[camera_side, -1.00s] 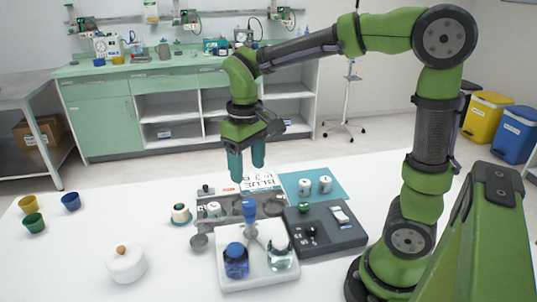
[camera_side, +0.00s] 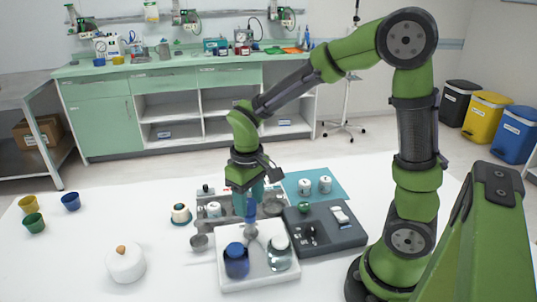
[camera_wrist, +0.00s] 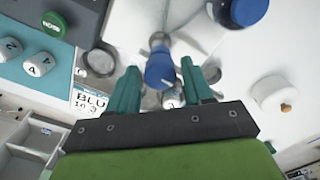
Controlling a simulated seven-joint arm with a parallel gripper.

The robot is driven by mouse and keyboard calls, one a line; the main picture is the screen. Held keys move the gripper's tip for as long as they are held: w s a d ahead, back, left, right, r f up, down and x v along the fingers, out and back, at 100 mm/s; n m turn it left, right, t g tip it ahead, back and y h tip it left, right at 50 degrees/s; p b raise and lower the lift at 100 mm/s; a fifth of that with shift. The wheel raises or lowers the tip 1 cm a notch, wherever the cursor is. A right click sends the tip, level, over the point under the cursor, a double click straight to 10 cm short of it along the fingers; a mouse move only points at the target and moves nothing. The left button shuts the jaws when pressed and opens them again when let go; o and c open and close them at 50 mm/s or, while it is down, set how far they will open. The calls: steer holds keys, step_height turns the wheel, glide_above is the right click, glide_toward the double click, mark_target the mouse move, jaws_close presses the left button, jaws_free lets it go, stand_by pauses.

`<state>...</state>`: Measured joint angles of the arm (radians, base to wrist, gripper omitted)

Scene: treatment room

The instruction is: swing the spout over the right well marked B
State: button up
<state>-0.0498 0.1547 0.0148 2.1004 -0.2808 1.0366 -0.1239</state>
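The blue handle (camera_side: 251,211), which I take to be the spout's, stands on a pale post at the back of a white tray (camera_side: 231,288). It also shows in the wrist view (camera_wrist: 160,72). My gripper (camera_side: 250,196) points down around its top. In the wrist view, my open fingers (camera_wrist: 160,88) sit on either side of the handle, with a visible gap on both sides. One round grey well (camera_side: 199,242) is left of the handle and another (camera_side: 273,207) is right of it. No letter B is readable on either. The spout's outlet is not clearly visible.
A blue-filled bottle (camera_side: 236,260) and a clear bottle (camera_side: 279,253) stand on the white tray. A dark device (camera_side: 330,237) is to the right.

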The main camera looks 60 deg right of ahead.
jaws_close()
steer(key=shift+m, duration=0.3)
steer(key=m, duration=0.4)
steer(key=shift+m, duration=2.1)
steer(key=shift+o, duration=1.4)
jaws_free()
steer(key=shift+r, duration=0.15)
